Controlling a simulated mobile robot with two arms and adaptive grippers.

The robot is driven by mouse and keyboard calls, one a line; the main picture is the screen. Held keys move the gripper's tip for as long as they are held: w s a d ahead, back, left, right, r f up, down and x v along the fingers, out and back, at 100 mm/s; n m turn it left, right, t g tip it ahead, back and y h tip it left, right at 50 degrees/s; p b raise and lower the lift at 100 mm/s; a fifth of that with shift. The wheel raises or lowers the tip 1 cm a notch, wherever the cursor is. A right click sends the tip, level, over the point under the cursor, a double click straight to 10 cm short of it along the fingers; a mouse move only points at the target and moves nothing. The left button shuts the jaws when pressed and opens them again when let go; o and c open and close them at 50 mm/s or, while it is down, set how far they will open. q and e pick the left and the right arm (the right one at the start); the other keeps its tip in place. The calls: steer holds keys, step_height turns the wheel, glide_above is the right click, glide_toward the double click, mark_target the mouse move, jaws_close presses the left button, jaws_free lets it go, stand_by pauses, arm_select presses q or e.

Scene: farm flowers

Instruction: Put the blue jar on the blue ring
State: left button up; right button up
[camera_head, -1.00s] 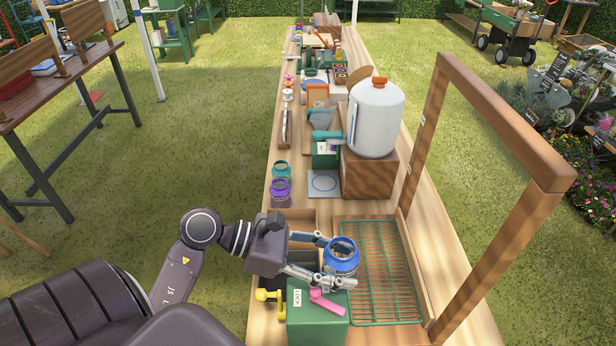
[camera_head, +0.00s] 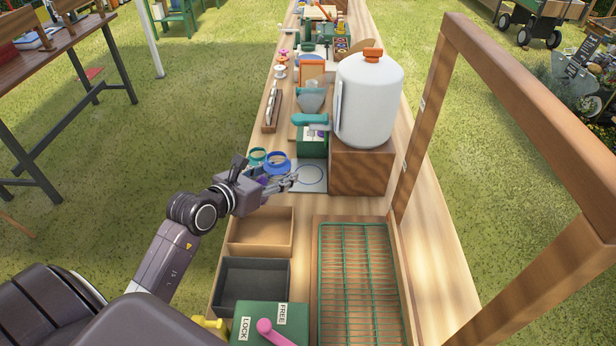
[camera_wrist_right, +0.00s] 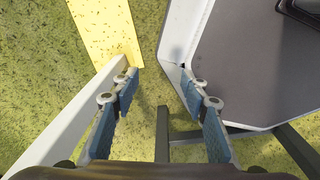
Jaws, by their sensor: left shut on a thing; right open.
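The blue jar (camera_head: 277,161) is in my left gripper (camera_head: 284,181), beside the left edge of the light square plate. The blue ring (camera_head: 311,175) is marked on that plate, just right of the jar, and its left side is close to the gripper fingers. The fingers partly cover the jar's lower part, so I cannot tell whether it touches anything below. My right gripper (camera_wrist_right: 163,98) is open and empty in the right wrist view, above grass.
A teal jar (camera_head: 256,156) stands just left of the blue jar, and a purple jar is mostly hidden behind the gripper. A white tank (camera_head: 368,100) on a wooden block (camera_head: 362,168) stands right of the plate. A green rack (camera_head: 357,270) and a wooden frame (camera_head: 432,120) are nearer.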

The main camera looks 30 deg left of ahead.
arm_select(q)
steer(key=x, duration=0.3)
steer(key=shift+w, duration=0.2)
glide_above(309, 175)
steer(key=s, duration=0.4)
steer(key=f, duration=0.4)
steer(key=shift+w+a+f+p, duration=0.1)
steer(key=shift+w+a+p, duration=0.15)
steer(key=shift+a+p, duration=0.1)
steer(key=shift+w+d+f, duration=0.1)
steer(key=shift+w+f, duration=0.1)
steer(key=shift+w, duration=0.25)
steer(key=shift+w+d+f, duration=0.15)
steer(key=shift+w+f, duration=0.8)
steer(key=shift+w, duration=0.25)
steer(key=shift+w+f, duration=0.2)
arm_select(e)
steer(key=shift+w+r, duration=0.3)
steer(key=shift+w, duration=0.1)
arm_select(q)
steer(key=shift+s, duration=0.1)
arm_select(e)
steer(key=shift+f, duration=0.1)
arm_select(q)
steer(key=o, duration=1)
steer(key=shift+f, duration=0.15)
arm_select(e)
steer(key=shift+w, duration=0.15)
